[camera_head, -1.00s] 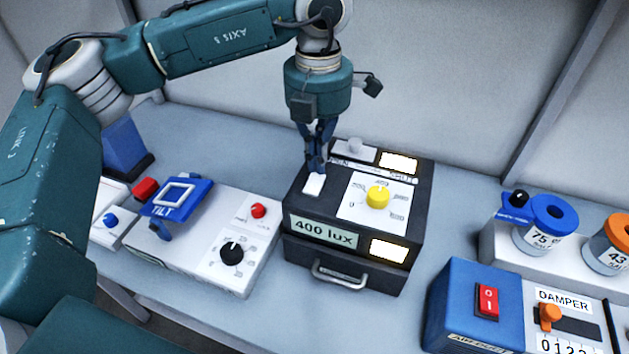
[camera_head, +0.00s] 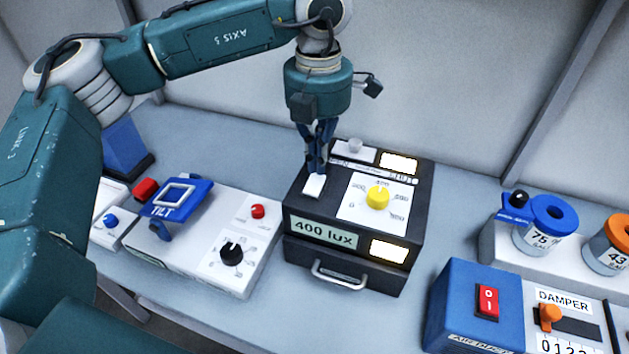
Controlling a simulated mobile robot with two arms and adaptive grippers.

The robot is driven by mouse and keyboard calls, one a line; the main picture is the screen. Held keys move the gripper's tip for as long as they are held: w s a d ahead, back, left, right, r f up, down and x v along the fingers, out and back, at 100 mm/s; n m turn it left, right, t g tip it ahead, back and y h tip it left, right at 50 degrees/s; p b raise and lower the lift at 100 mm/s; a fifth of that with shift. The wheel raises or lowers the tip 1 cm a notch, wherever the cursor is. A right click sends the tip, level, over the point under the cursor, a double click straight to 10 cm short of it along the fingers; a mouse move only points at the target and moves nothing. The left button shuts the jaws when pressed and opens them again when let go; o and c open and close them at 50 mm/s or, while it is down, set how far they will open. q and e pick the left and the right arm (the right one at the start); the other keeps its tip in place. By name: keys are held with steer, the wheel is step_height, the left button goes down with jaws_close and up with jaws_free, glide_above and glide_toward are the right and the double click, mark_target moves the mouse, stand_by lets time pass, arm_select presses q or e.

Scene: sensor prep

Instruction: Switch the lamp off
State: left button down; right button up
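The lamp box is a dark box (camera_head: 300,217) in the middle of the table. Its "400 lux" label (camera_head: 323,232) is on the front, and two panels (camera_head: 389,251) glow bright. A yellow knob (camera_head: 378,197) sits on a white dial on top. A white rocker switch (camera_head: 314,186) is on the top left. My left gripper (camera_head: 316,169) points down right over this switch, its fingertips at or just above it. The fingers look closed together with nothing between them. Whether they touch the switch I cannot tell. My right gripper is not in view.
Left of the box stands a white unit (camera_head: 215,262) with a black knob, a red button and a blue TILT plate (camera_head: 178,198). To the right are a blue box with a red switch (camera_head: 487,302), a DAMPER slider (camera_head: 551,317) and labelled jars (camera_head: 537,236).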

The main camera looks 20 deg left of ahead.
mark_target(317, 177)
arm_select(q)
steer(key=shift+f+b, duration=0.9)
steer(key=shift+f, duration=0.2)
stand_by(0.3)
steer(key=shift+r+p, duration=1.95)
steer(key=shift+r, duration=1.6)
